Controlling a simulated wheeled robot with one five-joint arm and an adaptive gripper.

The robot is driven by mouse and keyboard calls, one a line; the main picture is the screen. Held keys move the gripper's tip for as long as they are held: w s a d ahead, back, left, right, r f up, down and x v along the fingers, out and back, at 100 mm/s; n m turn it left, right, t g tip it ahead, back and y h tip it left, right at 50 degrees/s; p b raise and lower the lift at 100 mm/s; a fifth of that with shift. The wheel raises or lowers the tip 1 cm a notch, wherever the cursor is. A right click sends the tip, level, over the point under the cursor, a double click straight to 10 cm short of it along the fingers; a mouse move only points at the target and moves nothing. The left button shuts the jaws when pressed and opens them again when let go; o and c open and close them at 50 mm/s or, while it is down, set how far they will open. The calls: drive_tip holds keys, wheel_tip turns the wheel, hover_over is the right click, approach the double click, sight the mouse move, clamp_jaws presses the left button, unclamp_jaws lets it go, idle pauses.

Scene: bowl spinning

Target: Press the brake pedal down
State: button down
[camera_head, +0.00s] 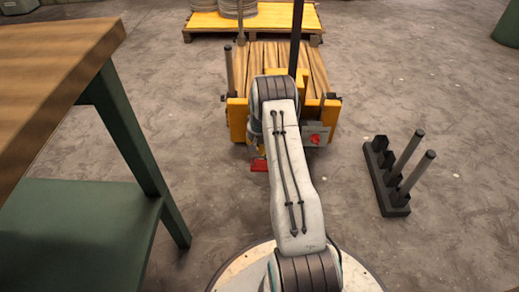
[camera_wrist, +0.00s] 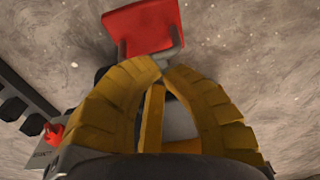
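The red brake pedal (camera_head: 259,165) sits low at the front of the yellow machine (camera_head: 238,120), just left of my arm. In the wrist view the red pedal (camera_wrist: 145,27) lies at the top centre, just beyond my fingertips. My gripper (camera_wrist: 160,66) has two ribbed yellow-brown fingers whose tips come together. Nothing shows gripped between the tips. The tips appear close to the pedal's lower edge and grey arm; I cannot tell whether they touch.
A red knob (camera_head: 315,139) is on the machine's front right. A dark rack with pegs (camera_head: 388,185) stands on the floor to the right. A wooden-topped green table (camera_head: 55,75) fills the left. A yellow pallet (camera_head: 278,20) lies behind.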

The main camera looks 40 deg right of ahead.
sight(259, 167)
drive_tip(key=shift+s+a+f, duration=0.25)
drive_tip(key=shift+s+f, duration=0.1)
drive_tip(key=shift+f, duration=0.05)
drive_tip(key=shift+s+f+p, duration=0.1)
drive_tip(key=shift+f+p, duration=0.05)
drive_tip(key=shift+p, duration=0.15)
drive_tip(key=shift+s+a+f, duration=0.25)
drive_tip(key=shift+s+f, duration=0.05)
drive_tip(key=shift+f, duration=0.2)
drive_tip(key=shift+s+a+f, duration=0.2)
drive_tip(key=shift+s+f, duration=0.05)
drive_tip(key=shift+f, duration=0.2)
drive_tip(key=shift+s+a+f, duration=0.25)
drive_tip(key=shift+f, duration=0.5)
drive_tip(key=shift+s+a+f, duration=0.2)
drive_tip(key=shift+s+f, duration=0.05)
drive_tip(key=shift+f, duration=0.45)
drive_tip(key=shift+s+a+f+b, duration=0.1)
drive_tip(key=shift+f+b, duration=0.05)
drive_tip(key=shift+f, duration=0.35)
drive_tip(key=shift+s+f+b, duration=0.1)
drive_tip(key=shift+f+b, duration=0.05)
drive_tip(key=shift+f, duration=0.35)
drive_tip(key=shift+r, duration=0.1)
